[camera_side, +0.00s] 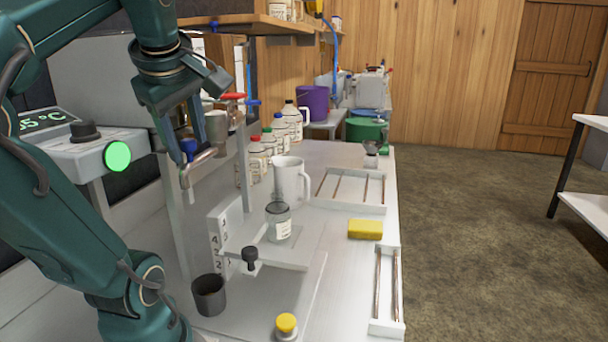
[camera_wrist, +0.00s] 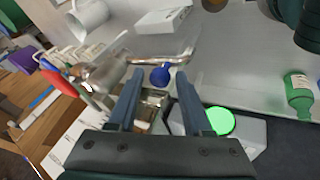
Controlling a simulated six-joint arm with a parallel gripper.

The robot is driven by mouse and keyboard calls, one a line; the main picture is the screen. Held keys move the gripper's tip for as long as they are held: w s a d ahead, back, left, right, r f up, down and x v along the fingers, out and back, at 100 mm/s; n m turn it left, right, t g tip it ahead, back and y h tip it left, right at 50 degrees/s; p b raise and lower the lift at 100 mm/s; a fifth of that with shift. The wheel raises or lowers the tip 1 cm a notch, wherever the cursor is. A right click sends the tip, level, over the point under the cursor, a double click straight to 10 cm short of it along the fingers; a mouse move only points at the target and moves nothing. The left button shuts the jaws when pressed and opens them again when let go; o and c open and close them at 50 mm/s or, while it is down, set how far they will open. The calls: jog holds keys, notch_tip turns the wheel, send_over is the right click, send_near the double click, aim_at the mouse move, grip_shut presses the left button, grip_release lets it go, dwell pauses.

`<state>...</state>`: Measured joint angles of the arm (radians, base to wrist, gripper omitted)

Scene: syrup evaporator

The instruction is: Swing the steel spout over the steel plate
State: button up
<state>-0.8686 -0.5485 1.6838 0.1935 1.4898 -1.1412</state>
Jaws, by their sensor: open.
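The steel spout (camera_side: 203,158) is a bent pipe below the tap. Its outlet end is toward the left in the side view, beside the raised steel plate (camera_side: 296,254) rather than over it. A blue knob (camera_side: 189,147) stands on the spout. In the wrist view the spout (camera_wrist: 178,59) runs across just beyond my fingertips, and the blue knob (camera_wrist: 160,75) lies between the finger lines. My gripper (camera_side: 184,150) is open around or just above the knob; contact cannot be told. It also shows in the wrist view (camera_wrist: 152,76). A glass jar (camera_side: 279,224) stands on the plate.
A white mug (camera_side: 289,181) stands behind the jar. A dark cup (camera_side: 208,295) and a yellow-capped bottle (camera_side: 286,326) are in front. A red tap handle (camera_side: 232,96) is close to my gripper. A yellow sponge (camera_side: 365,229) lies at the right.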

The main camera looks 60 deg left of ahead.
grip_shut()
jog(key=shift+w+d, duration=0.65)
jog(key=shift+w, duration=0.2)
jog(key=shift+w+r, duration=0.1)
jog(key=shift+w, duration=0.05)
jog(key=shift+w+d, duration=0.45)
jog(key=shift+w, duration=0.4)
